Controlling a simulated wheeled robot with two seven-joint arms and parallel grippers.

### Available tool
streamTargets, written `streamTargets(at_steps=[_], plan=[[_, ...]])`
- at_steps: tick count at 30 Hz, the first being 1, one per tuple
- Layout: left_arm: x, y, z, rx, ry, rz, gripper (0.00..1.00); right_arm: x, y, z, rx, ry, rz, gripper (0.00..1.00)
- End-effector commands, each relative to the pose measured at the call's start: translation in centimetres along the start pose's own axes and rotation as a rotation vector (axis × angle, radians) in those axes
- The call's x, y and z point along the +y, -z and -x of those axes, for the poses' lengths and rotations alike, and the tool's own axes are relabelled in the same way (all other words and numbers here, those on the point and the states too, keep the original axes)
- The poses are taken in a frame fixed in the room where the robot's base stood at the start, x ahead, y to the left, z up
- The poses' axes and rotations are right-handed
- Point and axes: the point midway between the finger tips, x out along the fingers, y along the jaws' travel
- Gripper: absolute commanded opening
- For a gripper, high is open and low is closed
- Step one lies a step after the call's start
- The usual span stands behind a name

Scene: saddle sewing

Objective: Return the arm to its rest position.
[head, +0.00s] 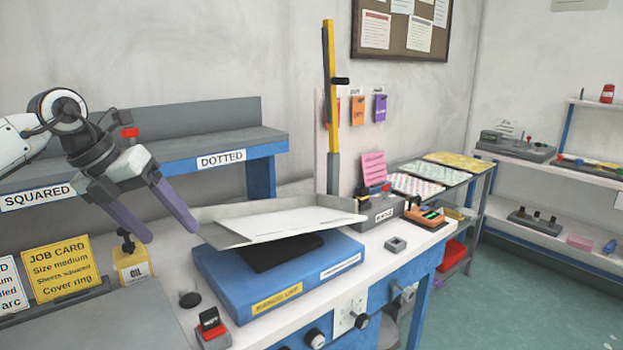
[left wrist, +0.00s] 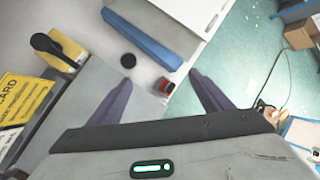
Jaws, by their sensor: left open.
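My left gripper (head: 170,220) comes in from the left in the head view, with its two purple fingers spread apart and nothing between them. It is held above the grey surface at the left, in front of the shelf labelled SQUARED and DOTTED. In the left wrist view the open fingers (left wrist: 160,98) show over the bench edge and the floor. My right gripper is not in view.
The job card (head: 62,268) stands at left. Green floor (head: 500,290) is clear at right.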

Motion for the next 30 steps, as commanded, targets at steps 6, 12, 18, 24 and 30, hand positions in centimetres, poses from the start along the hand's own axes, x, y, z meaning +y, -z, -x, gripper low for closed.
streamTargets(at_steps=[6, 12, 18, 24, 30], plan=[[-12.2, 5.2, -11.1, 0.082, 0.448, -0.018, 0.73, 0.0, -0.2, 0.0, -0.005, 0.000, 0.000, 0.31], [-21.9, 10.1, -15.4, 0.111, 0.902, 0.186, 0.73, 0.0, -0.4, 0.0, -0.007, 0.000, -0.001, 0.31], [-25.5, 12.2, -16.7, 0.087, 1.247, 0.598, 0.73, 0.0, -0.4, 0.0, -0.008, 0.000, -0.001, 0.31], [-22.0, 13.4, -19.8, 0.017, 1.405, 1.164, 0.73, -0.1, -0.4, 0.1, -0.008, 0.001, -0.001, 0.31], [-13.5, 18.8, -26.1, -0.079, 1.324, 1.808, 0.73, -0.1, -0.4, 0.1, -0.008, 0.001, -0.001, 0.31]])
